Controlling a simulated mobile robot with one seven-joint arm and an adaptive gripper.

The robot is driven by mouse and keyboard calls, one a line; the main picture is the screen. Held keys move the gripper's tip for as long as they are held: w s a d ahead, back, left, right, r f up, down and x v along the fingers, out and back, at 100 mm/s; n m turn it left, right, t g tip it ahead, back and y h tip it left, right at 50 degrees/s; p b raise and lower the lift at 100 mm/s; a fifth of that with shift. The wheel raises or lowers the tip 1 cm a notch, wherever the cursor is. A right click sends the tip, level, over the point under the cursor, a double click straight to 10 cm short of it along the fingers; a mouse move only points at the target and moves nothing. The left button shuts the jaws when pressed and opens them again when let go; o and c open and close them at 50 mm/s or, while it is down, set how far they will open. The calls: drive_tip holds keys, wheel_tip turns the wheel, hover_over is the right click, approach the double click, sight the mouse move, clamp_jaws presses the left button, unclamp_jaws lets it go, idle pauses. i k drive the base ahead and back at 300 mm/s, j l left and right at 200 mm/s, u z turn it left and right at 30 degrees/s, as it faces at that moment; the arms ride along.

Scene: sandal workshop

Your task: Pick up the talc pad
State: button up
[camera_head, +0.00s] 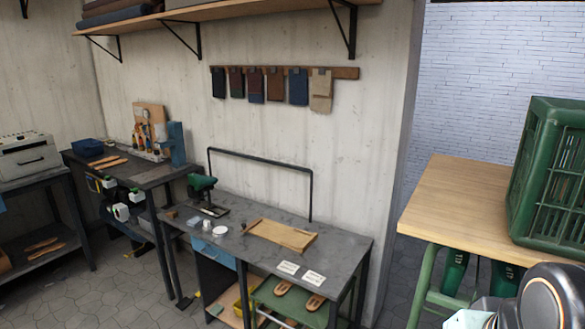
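I cannot make out for certain which item is the talc pad. On the dark workbench (345,245) in the middle lie a small round white disc (220,230) and a small white item (207,224) beside it. Either may be the talc pad, but both are too small to tell. My gripper is not in view. A dark rounded part with a gold ring at the bottom right looks like part of my arm.
A wooden table (455,205) with a green crate (548,175) is at right. Tiled floor lies in front.

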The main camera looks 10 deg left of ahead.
sight(207, 227)
drive_tip(key=i+j+u, duration=0.2)
drive_tip(key=i+j, duration=0.3)
drive_tip(key=j, duration=0.2)
drive_tip(key=i+j+u, duration=0.15)
drive_tip(key=i+j, duration=0.35)
drive_tip(key=i+j+u, duration=0.2)
drive_tip(key=i+j, duration=0.35)
drive_tip(key=i+j+u, duration=0.15)
drive_tip(key=i+j, duration=0.35)
drive_tip(key=i+j+u, duration=0.2)
drive_tip(key=i+j, duration=0.2)
drive_tip(key=i, duration=0.3)
